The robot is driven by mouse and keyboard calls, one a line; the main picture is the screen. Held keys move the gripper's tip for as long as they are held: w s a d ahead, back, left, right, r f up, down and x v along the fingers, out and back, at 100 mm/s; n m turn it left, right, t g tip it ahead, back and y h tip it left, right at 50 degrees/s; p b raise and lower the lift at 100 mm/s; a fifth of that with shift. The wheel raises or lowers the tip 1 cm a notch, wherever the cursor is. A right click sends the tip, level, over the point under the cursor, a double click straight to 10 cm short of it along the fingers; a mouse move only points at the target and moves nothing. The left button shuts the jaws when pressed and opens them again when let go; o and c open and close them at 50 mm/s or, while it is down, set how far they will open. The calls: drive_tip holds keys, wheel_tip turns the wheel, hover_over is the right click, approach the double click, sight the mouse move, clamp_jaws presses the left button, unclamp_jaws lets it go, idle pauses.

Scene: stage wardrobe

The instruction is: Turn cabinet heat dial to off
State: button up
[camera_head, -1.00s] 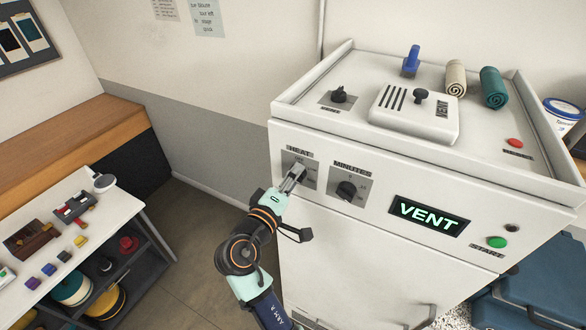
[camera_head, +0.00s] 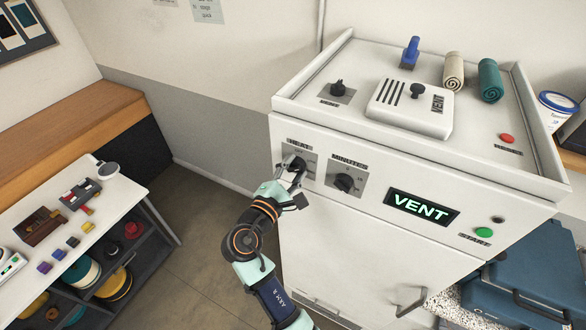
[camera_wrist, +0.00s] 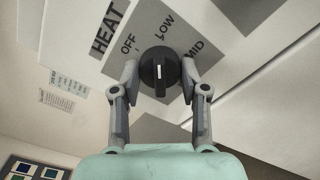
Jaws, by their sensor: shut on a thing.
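The heat dial (camera_head: 297,163) is a black round knob on a grey plate on the cabinet's white front, at upper left. In the wrist view the dial (camera_wrist: 159,72) carries a raised bar with a short white mark, upright in the picture. The labels OFF, LOW and MID fan out around it under the word HEAT; which label the mark points at I cannot tell for sure. My gripper (camera_wrist: 160,82) is shut on the dial, with one finger on each side. In the head view my gripper (camera_head: 293,172) partly covers the dial's plate.
A minutes dial (camera_head: 344,183) sits just right of the heat dial. Further right are a lit VENT display (camera_head: 421,208) and a green start button (camera_head: 484,232). A white table (camera_head: 130,193) with small items stands at left. The floor between is clear.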

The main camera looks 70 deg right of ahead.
drive_tip(key=n, duration=0.5)
drive_tip(key=shift+n, duration=2.6)
drive_tip(key=o, duration=1.2)
drive_tip(key=shift+c, duration=0.2)
drive_tip(key=a, duration=1.2)
drive_tip(key=shift+w, duration=0.4)
